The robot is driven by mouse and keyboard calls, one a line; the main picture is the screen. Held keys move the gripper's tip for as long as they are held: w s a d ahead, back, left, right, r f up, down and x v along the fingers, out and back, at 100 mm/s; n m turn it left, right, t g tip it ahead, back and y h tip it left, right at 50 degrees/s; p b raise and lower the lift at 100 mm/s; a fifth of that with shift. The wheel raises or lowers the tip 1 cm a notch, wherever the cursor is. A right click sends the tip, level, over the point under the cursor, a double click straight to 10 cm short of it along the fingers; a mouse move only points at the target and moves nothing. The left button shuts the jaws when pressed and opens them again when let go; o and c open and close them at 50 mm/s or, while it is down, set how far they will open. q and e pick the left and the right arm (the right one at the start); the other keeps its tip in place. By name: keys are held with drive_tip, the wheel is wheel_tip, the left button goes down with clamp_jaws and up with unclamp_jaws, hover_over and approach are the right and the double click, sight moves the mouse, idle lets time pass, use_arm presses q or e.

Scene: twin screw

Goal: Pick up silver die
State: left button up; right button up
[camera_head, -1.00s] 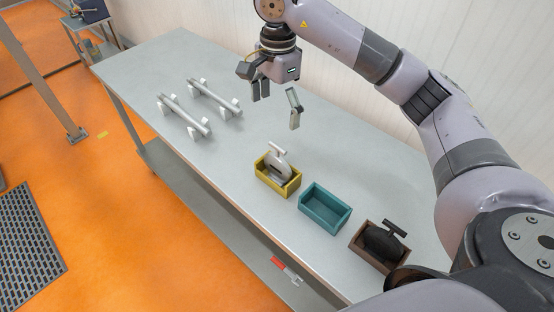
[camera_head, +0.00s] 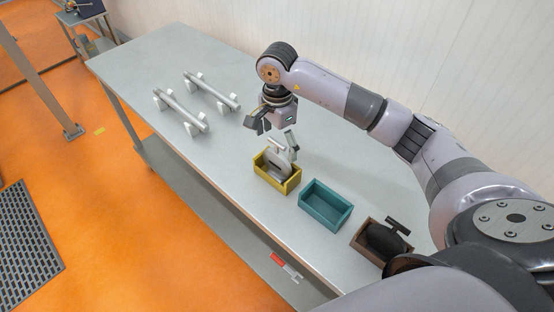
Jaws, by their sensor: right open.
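The silver die (camera_head: 276,163) stands in the yellow bin (camera_head: 277,183) on the grey table, its handle sticking up above the rim. My right gripper (camera_head: 275,137) is open, just above and behind the yellow bin. One finger is to the left of the die's handle and the other is by its right side. I cannot tell whether a finger touches the die. The gripper partly covers the top of the die. My left gripper is not in view.
An empty teal bin (camera_head: 326,207) stands right of the yellow one. A brown bin (camera_head: 373,252) holding a black die (camera_head: 386,240) is further right. Two silver bars on white supports (camera_head: 182,112) lie at the table's left. A white wall runs behind.

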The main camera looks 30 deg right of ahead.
sight(278, 154)
drive_tip(key=shift+f, duration=0.5)
wheel_tip(278, 154, down, 4)
drive_tip(key=p, duration=0.3)
drive_tip(key=shift+s+d+f, duration=0.1)
drive_tip(key=shift+f, duration=0.35)
drive_tip(key=shift+c, duration=0.6)
drive_tip(key=c, duration=1.7)
